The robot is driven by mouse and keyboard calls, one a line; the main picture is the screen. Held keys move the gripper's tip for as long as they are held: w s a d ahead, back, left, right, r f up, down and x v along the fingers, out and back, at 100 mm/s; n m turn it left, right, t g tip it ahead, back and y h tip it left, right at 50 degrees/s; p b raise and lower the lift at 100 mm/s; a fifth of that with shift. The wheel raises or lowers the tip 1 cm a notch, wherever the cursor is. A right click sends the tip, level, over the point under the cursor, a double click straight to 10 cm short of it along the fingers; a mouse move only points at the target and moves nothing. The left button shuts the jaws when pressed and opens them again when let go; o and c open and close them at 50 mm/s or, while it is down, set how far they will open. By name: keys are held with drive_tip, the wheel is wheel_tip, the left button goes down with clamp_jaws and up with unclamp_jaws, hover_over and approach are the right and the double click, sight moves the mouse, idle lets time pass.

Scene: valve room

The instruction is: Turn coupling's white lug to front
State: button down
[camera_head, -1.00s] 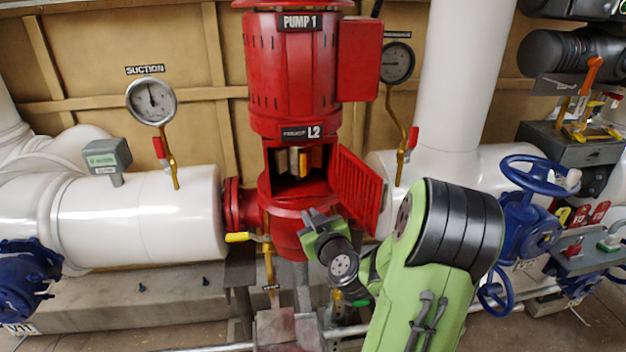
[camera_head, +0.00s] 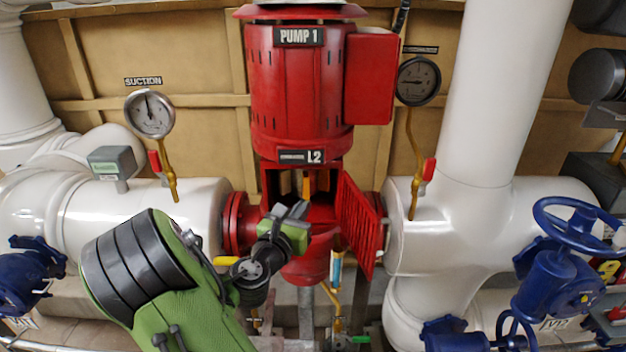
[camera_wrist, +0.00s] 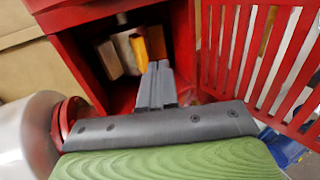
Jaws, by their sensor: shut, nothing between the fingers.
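The coupling sits inside the open red housing of the pump (camera_head: 300,90), under the L2 label. In the wrist view it shows as a pale block (camera_wrist: 108,58) at the left and an orange lug (camera_wrist: 153,42) at the right, with a pale part between them. I cannot tell for certain which pale part is the white lug. In the head view only an orange piece (camera_head: 306,187) shows clearly above my gripper. My gripper (camera_wrist: 157,68) is shut and empty, its fingertips at the opening just below the orange lug. Contact cannot be told.
The slatted red door (camera_head: 358,225) hangs open at the right of the opening. White pipes (camera_head: 190,215) flank the pump, and a suction gauge (camera_head: 150,113) stands at the left. A yellow-handled valve (camera_head: 228,261) is close to my wrist. Blue handwheels (camera_head: 578,222) stand at the right.

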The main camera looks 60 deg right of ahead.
sight(328, 177)
drive_tip(key=d, duration=0.8)
drive_tip(key=w+d, duration=0.1)
drive_tip(key=d, duration=0.3)
drive_tip(key=shift+p, duration=0.3)
drive_tip(key=shift+s+d+r+p, duration=0.1)
drive_tip(key=shift+s+d+p, duration=0.2)
drive_tip(key=shift+p, duration=0.5)
drive_tip(key=shift+d, duration=0.25)
drive_tip(key=shift+a, duration=0.1)
